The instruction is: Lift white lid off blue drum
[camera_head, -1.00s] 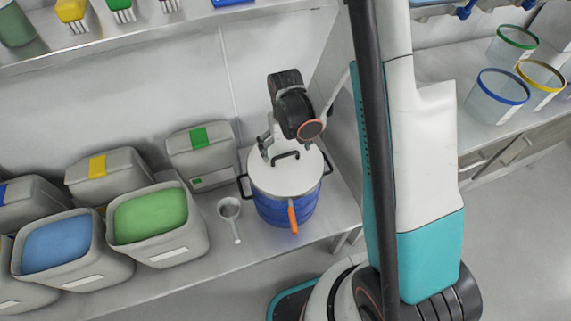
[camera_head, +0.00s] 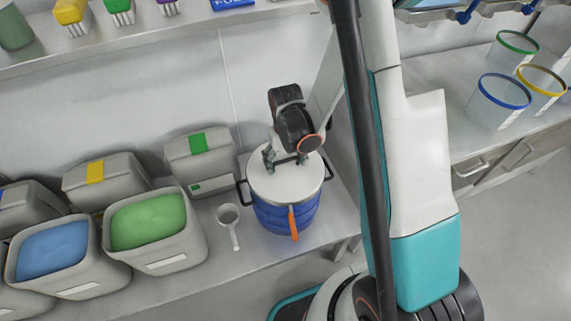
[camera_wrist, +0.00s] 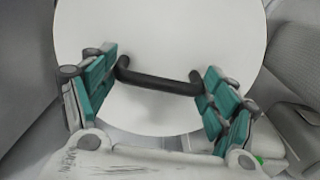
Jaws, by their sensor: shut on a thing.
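The white lid (camera_head: 287,184) sits on top of the blue drum (camera_head: 272,218) on the steel bench. My gripper (camera_head: 286,162) is at the lid's black handle, toward the back of the lid. In the wrist view, the black handle (camera_wrist: 160,82) spans between the two teal-padded fingers of my gripper (camera_wrist: 158,84), with one finger at each end of it. The white lid (camera_wrist: 150,115) fills the middle of that view. The drum has black side handles and an orange piece (camera_head: 293,222) on its front. I see no clear gap between lid and drum.
Open bins of green (camera_head: 148,220) and blue powder (camera_head: 52,250) are further left, with grey lidded boxes (camera_head: 198,160) behind. A wall shelf is above. Clear tubs (camera_head: 497,100) stand on the right bench.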

